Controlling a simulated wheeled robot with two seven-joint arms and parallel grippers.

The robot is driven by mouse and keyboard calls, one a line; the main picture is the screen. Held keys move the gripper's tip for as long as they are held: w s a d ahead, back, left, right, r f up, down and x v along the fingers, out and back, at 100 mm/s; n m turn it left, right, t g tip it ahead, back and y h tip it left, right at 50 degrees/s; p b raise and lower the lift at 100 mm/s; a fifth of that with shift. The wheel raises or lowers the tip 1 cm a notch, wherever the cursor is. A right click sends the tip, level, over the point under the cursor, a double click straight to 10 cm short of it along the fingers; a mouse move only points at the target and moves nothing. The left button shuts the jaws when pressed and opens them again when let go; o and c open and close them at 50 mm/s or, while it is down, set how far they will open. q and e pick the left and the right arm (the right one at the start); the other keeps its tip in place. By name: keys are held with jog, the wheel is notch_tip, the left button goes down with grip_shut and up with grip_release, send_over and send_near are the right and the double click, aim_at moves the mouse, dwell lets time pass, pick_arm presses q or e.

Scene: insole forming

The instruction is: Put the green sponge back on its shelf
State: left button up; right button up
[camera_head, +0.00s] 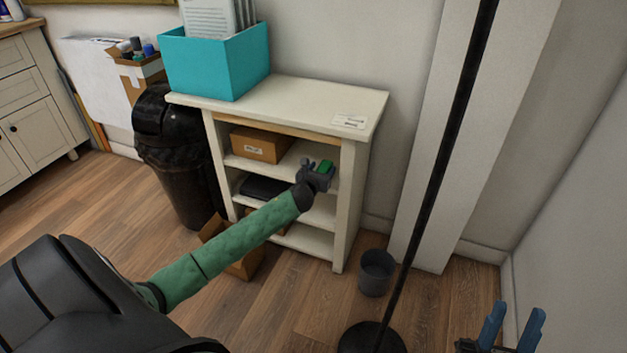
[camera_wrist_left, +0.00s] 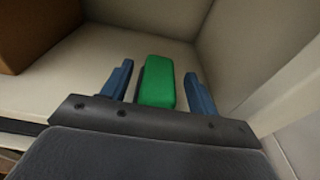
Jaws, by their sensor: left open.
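The green sponge (camera_head: 326,166) is at the right side of the upper compartment of the white shelf unit (camera_head: 352,205). In the left wrist view the sponge (camera_wrist_left: 160,82) lies between the two blue fingers of my left gripper (camera_wrist_left: 160,85), with a gap on each side. It appears to rest on the pale shelf board (camera_wrist_left: 105,50), though its underside is hidden. My left gripper (camera_head: 321,172) is open, reaching into the compartment. My right gripper (camera_head: 512,325) is at the lower right of the head view, away from the shelf, with its fingers apart and nothing between them.
A cardboard box (camera_head: 262,145) sits left of the sponge on the same shelf. A dark item (camera_head: 262,188) lies one shelf below. A teal bin (camera_head: 220,65) stands on top. A black trash can (camera_head: 180,165), grey bucket (camera_head: 376,272) and black pole (camera_head: 440,165) stand nearby.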

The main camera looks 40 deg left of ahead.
pick_arm(q)
jog(key=p+v, duration=0.1)
jog(key=v, duration=0.8)
jog(key=shift+s, duration=0.4)
pick_arm(e)
jog(key=w+a+f+g+h, duration=0.1)
jog(key=w+f+g, duration=0.4)
jog(key=f, duration=0.6)
jog(key=shift+w+a+f, duration=0.4)
jog(key=shift+w+a, duration=0.1)
jog(key=shift+a, duration=0.05)
pick_arm(q)
jog(key=shift+r, duration=0.1)
